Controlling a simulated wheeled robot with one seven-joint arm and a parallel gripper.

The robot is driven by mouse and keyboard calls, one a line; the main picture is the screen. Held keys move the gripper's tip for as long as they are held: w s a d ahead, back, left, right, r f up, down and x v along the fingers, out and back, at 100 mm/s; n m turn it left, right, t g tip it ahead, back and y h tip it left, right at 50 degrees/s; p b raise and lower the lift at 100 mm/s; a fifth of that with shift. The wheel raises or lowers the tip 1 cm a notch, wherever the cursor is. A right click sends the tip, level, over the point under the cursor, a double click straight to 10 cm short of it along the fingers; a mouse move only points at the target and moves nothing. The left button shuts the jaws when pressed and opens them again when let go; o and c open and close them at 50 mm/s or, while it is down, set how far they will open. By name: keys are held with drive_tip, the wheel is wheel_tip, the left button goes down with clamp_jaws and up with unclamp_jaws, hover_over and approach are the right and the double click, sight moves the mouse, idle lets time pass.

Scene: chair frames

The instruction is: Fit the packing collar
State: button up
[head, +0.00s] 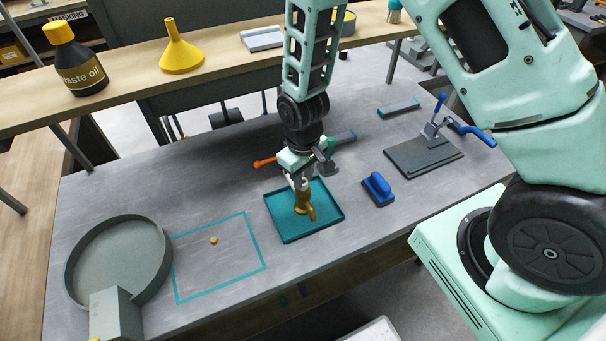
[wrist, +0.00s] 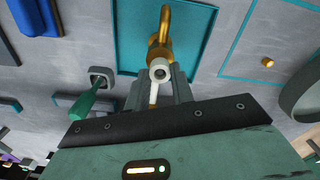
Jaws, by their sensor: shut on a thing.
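A brass tap-like body (head: 303,203) with a curved spout stands over the teal tray (head: 335,211); its curved part also shows in the wrist view (wrist: 160,30). My gripper (head: 300,180) points down at the top of the brass body. In the wrist view, a pale round collar (wrist: 159,72) with a dark centre sits between the fingertips, close against the brass. My gripper is shut on this collar. I cannot tell whether the collar is around the brass stem or just above it, as the fingers hide the contact.
A small brass piece (head: 213,240) lies inside the teal outline (head: 264,262). A round grey tray (head: 72,262) is at left. A blue-handled block (head: 378,188), a grey plate with a blue-handled clamp (head: 424,160) and an orange-handled tool (head: 264,162) lie around the teal tray.

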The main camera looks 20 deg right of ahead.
drive_tip(key=shift+f+b, duration=0.45)
drive_tip(key=shift+f, duration=0.2)
drive_tip(key=shift+f, duration=0.15)
drive_tip(key=o, duration=1.1)
drive_tip(key=shift+c, duration=0.2)
wheel_tip(320, 180, up, 17)
drive_tip(key=b, duration=0.3)
drive_tip(key=shift+r+b, duration=0.2)
drive_tip(key=shift+b, duration=0.1)
